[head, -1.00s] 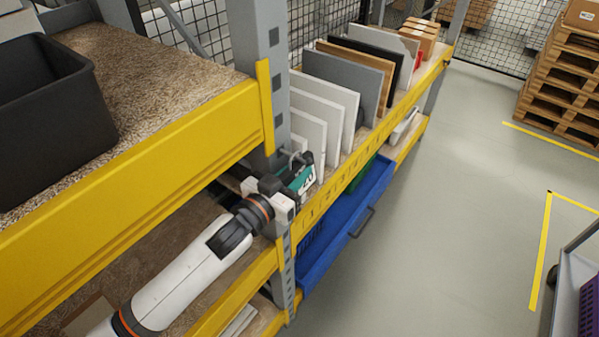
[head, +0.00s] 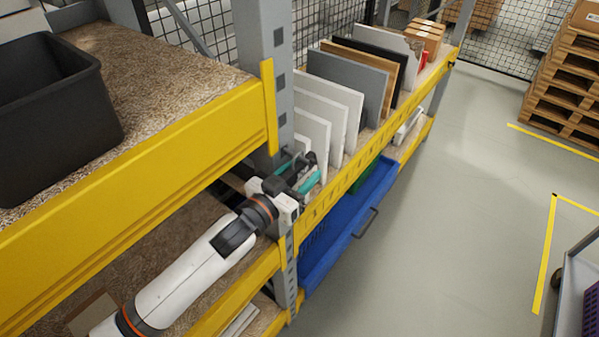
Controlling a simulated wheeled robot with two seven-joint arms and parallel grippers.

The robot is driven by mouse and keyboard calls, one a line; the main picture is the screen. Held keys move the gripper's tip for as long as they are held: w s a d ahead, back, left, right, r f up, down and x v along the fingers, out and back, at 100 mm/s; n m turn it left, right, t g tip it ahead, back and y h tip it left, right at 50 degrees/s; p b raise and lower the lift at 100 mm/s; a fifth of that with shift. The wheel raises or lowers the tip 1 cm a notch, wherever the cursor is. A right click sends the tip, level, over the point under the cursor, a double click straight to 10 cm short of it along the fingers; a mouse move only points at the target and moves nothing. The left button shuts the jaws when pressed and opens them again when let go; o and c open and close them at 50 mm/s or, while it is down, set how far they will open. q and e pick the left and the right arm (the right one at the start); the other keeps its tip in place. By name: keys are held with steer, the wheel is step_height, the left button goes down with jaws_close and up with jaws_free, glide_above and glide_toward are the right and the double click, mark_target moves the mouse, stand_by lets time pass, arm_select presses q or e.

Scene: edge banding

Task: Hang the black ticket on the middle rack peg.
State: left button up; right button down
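My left gripper (head: 299,174) is at the end of the white arm coming in from the lower left. It is beside the grey rack upright, at the near end of the shelf with the standing panels. Two teal parts of its fingers show apart, so it looks open. Small dark and grey parts show just beyond the fingers, close to the upright; I cannot tell whether one is the black ticket or a peg. No ticket or rack peg can be made out clearly. My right gripper is not in view.
White, grey, brown and black panels (head: 345,82) stand on the yellow-edged shelf. The grey upright (head: 264,60) is close to my gripper. A black bin (head: 55,120) sits on the near upper shelf. A blue drawer (head: 345,225) juts out below. Floor at right is mostly clear.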

arm_select(q)
steer(key=shift+w+a+r, duration=0.1)
steer(key=shift+w+a, duration=0.05)
steer(key=shift+s+a, duration=0.25)
steer(key=shift+s, duration=0.1)
steer(key=b+v, duration=0.3)
steer(key=v, duration=0.8)
steer(key=shift+s, duration=0.2)
